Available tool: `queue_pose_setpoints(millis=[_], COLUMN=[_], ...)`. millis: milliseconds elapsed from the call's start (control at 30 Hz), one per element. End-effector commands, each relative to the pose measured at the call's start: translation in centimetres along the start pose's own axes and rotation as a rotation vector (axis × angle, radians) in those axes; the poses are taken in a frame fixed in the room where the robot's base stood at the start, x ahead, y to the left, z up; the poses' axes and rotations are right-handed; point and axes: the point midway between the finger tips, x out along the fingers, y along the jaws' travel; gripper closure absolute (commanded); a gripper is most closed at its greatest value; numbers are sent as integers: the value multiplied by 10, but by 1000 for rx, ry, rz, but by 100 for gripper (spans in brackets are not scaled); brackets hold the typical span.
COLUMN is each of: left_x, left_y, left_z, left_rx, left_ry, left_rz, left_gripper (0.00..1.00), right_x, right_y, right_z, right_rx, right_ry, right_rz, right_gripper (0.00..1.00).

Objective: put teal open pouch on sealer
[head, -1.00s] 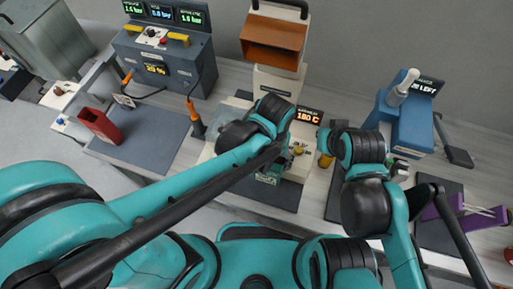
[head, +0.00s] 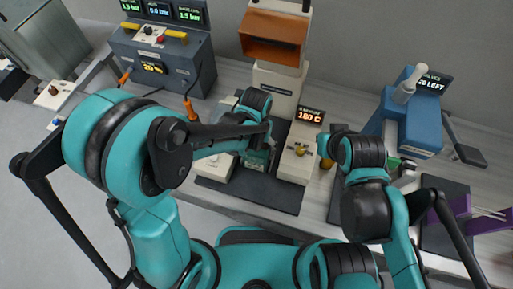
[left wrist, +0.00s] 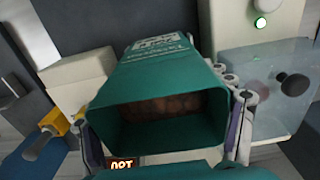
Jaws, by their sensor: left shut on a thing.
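My left gripper (left wrist: 165,118) is shut on the teal open pouch (left wrist: 165,75), one finger at each side. The pouch's open mouth faces the wrist camera, with brown contents inside and white print on its wall. In the head view the pouch (head: 258,158) is small and partly covered by my left gripper. It is over the dark mat area, beside a cream unit (head: 299,152) with a 180 C display, which appears to be the sealer. I cannot tell whether the pouch touches anything beneath it. My right arm is folded at the right; its gripper does not show.
A cream machine with an orange hopper (head: 273,38) stands behind. A grey console (head: 160,55) is at back left, a blue machine (head: 412,125) at right, and a purple holder (head: 455,208) at far right. A yellow-handled part (left wrist: 52,132) and a clear cover (left wrist: 270,85) flank the pouch.

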Motion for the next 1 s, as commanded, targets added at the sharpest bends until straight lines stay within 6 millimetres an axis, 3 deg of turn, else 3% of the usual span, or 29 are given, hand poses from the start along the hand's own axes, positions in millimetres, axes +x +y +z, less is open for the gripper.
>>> queue_pose_setpoints(millis=[233, 267, 333, 767, 1000], left_x=[3, 4, 2, -2, -48], left_y=[0, 0, 0, 0, 0], left_z=[0, 0, 0, 0, 0], left_rx=[0, 0, 0, 0, 0], left_ry=[0, 0, 0, 0, 0], left_rz=[0, 0, 0, 0, 0], left_gripper=[39, 20, 2, 2, 2], right_x=[3, 3, 2, -2, -12], right_y=[0, 0, 0, 0, 0], right_z=[2, 2, 2, -1, -9], right_rx=[0, 0, 0, 0, 0], right_ry=[0, 0, 0, 0, 0], right_rz=[0, 0, 0, 0, 0], right_gripper=[100, 100, 100, 100, 100])
